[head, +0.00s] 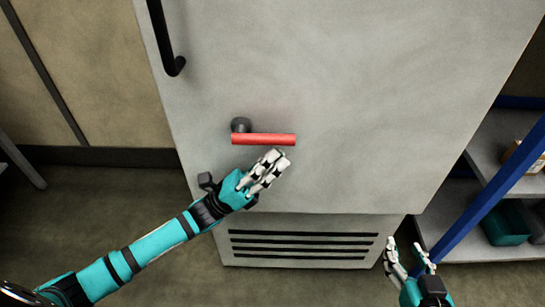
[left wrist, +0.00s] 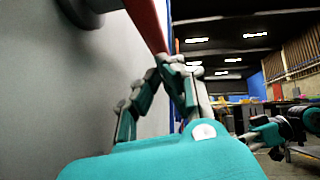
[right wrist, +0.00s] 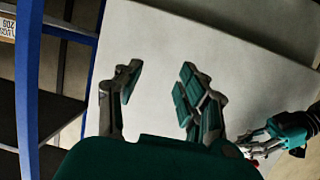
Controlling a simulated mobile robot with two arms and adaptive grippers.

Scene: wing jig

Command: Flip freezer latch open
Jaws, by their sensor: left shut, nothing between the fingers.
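The freezer (head: 370,80) is a large grey-white cabinet with its door face in front of me. Its latch (head: 264,139) is a red bar lying level, with a dark round pivot (head: 240,125) at its left end. My left gripper (head: 276,158) is shut and empty, its fingertips just below the right part of the red bar. In the left wrist view the red bar (left wrist: 146,22) runs just above the fingertips; whether they touch it I cannot tell. My right gripper (head: 408,252) is open and empty, low at the right, away from the latch.
A black handle (head: 165,40) is on the door at upper left. A vent grille (head: 305,244) is at the freezer's base. A blue-framed shelf (head: 490,190) with a teal bin (head: 505,222) stands at the right.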

